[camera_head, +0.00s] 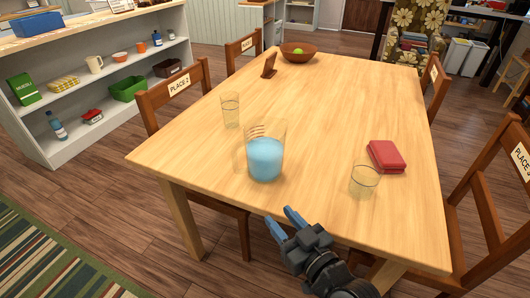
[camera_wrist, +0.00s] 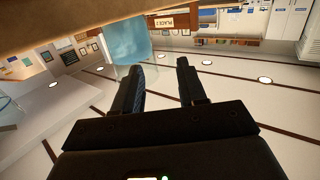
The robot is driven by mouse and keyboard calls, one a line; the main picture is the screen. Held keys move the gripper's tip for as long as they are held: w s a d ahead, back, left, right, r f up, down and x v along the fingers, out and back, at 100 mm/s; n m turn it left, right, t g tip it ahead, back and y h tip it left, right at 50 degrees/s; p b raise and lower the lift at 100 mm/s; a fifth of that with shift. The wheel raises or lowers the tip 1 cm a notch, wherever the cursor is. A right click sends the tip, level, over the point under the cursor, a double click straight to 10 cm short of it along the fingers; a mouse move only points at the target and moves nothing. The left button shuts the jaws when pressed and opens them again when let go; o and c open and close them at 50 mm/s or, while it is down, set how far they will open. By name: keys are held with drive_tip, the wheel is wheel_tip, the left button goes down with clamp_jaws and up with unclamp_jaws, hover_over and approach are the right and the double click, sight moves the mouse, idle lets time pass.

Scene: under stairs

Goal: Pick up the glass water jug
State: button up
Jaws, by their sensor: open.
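The glass water jug (camera_head: 265,158) stands upright on the wooden table (camera_head: 330,110), near its front edge. It is clear glass, with blue water in its lower part and a handle on its left side. My gripper (camera_head: 281,222) is at the table's front edge, just in front of the jug and slightly right, with its blue-tipped fingers apart and empty. In the wrist view my gripper (camera_wrist: 160,75) also shows open, with nothing between its fingers. The jug (camera_wrist: 118,40) appears there beyond the left finger, tilted by the camera's angle. The gripper and jug are apart.
An empty glass (camera_head: 231,110) stands behind the jug to the left. Another glass (camera_head: 364,181) and a red box-like item (camera_head: 386,156) are to the right. A brown bowl (camera_head: 298,54) and a wooden stand (camera_head: 269,66) are at the far end. Chairs surround the table.

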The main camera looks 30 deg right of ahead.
approach(236, 161)
drive_tip(key=shift+t+y, duration=0.4)
drive_tip(key=w, duration=0.2)
drive_tip(key=w+f, duration=0.1)
drive_tip(key=w, duration=0.1)
drive_tip(key=shift+a, duration=0.15)
drive_tip(key=shift+w+f, duration=0.1)
drive_tip(key=shift+w, duration=3.35)
drive_tip(key=shift+c, duration=0.3)
clamp_jaws()
drive_tip(key=shift+r, duration=0.2)
